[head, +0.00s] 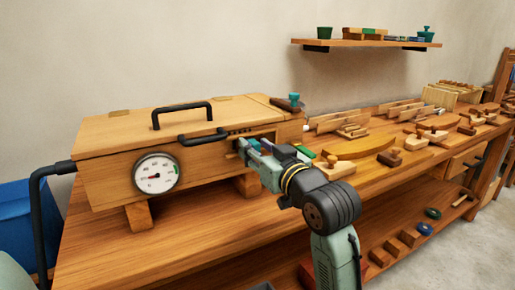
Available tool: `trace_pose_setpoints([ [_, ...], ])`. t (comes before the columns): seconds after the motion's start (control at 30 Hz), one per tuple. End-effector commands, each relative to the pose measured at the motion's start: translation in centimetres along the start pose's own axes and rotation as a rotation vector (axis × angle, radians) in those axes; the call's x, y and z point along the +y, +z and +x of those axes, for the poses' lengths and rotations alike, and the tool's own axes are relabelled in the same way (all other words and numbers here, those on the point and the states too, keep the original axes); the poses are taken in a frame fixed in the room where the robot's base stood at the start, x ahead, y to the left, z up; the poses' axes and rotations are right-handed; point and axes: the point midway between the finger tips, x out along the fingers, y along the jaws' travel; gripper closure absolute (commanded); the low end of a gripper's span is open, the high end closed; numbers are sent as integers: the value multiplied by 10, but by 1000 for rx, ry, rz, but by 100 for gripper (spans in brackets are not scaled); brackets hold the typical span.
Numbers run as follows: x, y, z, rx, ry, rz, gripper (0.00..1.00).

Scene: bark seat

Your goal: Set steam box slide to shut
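The steam box (108,182) is a long wooden box standing on wooden blocks on the bench at the left. Its lid has a black handle (182,113), and a second black handle (202,138) is on the upper front. A round dial gauge (156,173) is on the front face. A row of small dark marks (239,132) is at the front's right part. My gripper (243,147) is at the front face just below these marks. It hides the part there, so the slide and its position cannot be made out. Whether the fingers are open or shut is unclear.
The bench (130,247) runs to the right with wooden pieces and clamps on it. A shelf (368,43) hangs on the wall above. A blue bin (25,222) and a black pipe (42,230) are at the left. A small tool with a teal knob (294,99) is on the box's right end.

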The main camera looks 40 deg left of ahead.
Motion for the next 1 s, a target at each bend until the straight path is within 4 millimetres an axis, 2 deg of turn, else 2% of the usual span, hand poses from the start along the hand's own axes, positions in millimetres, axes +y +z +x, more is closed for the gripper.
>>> trace_pose_setpoints([
  [0.07,0,0,0,0,0,0,71],
  [0.5,0,0,0,0,0,0,100],
  [1.0,0,0,0,0,0,0,100],
])
